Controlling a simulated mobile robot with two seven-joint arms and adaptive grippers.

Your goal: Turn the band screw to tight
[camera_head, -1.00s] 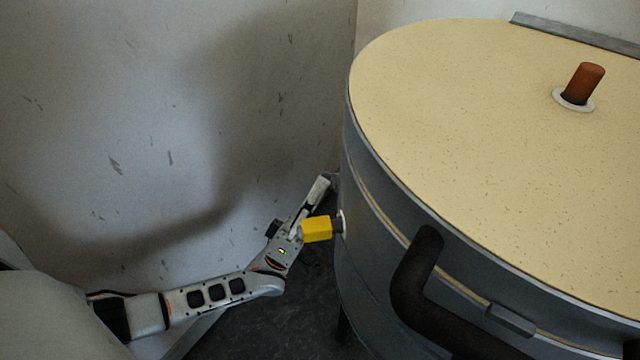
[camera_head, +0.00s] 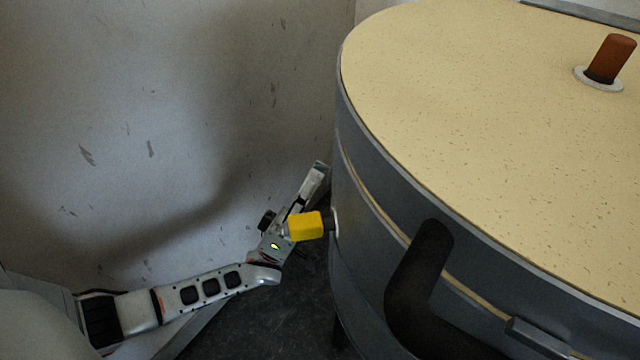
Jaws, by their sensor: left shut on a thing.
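A large round grey drum (camera_head: 362,222) with a cream speckled top (camera_head: 480,130) fills the right side. My left gripper (camera_head: 314,186) is low at the drum's left side, its fingers pointing up and right toward the wall of the drum. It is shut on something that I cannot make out. A yellow block (camera_head: 305,226) is beside the gripper; its dark end meets a pale ring (camera_head: 336,222) on the drum's side. I cannot tell whether the gripper holds this block. I cannot make out the band screw. My right gripper is not in view.
A brown plug (camera_head: 611,58) stands in a white ring on the top. A scuffed pale wall (camera_head: 150,90) stands behind the arm.

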